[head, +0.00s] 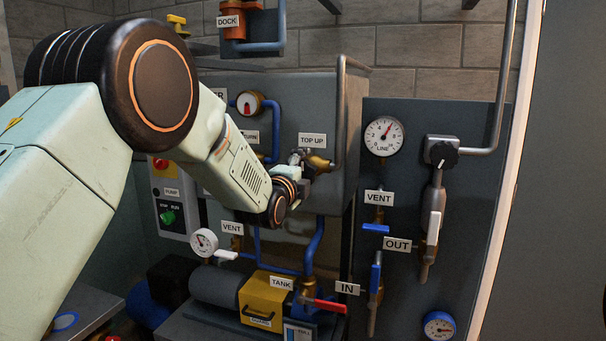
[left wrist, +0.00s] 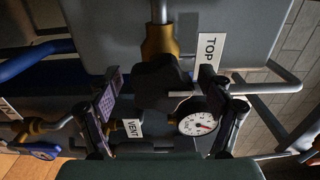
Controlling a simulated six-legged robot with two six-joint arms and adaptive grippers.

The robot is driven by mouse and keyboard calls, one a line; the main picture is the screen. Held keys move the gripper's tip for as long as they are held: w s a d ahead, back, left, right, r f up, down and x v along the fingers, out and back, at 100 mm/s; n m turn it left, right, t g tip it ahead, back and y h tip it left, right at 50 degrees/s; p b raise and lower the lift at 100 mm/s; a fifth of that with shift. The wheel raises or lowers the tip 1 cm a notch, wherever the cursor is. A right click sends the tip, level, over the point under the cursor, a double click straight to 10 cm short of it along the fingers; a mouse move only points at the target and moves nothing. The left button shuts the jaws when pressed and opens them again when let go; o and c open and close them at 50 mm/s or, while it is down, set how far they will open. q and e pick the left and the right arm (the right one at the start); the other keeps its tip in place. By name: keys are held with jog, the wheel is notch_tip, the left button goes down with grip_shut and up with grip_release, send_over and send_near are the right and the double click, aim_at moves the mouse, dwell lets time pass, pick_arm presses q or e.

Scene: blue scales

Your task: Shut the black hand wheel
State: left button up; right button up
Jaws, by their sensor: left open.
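The black hand wheel (left wrist: 162,82) sits on a brass valve body (left wrist: 159,40) under the TOP UP label in the left wrist view. In the head view, the brass valve (head: 319,163) shows just below the TOP UP label (head: 312,140), and my left gripper largely hides the wheel. My left gripper (head: 300,168) is in front of this valve. In the left wrist view its two fingers (left wrist: 162,92) are spread, one on each side of the wheel, with gaps visible. I cannot tell how deep the wheel lies between them. My right gripper is not in view.
Blue levers (head: 375,229) and a red lever (head: 325,305) stick out lower down. A grey pipe (head: 341,105) rises right beside the valve.

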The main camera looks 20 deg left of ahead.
pick_arm(q)
jog(key=s, duration=1.2)
jog(key=shift+a, duration=0.25)
jog(key=shift+w+d, duration=0.15)
jog(key=shift+w, duration=2.9)
jog(key=shift+w+d, duration=0.1)
jog(key=shift+w, duration=2.9)
jog(key=shift+s+r, duration=0.1)
jog(key=shift+s, duration=0.15)
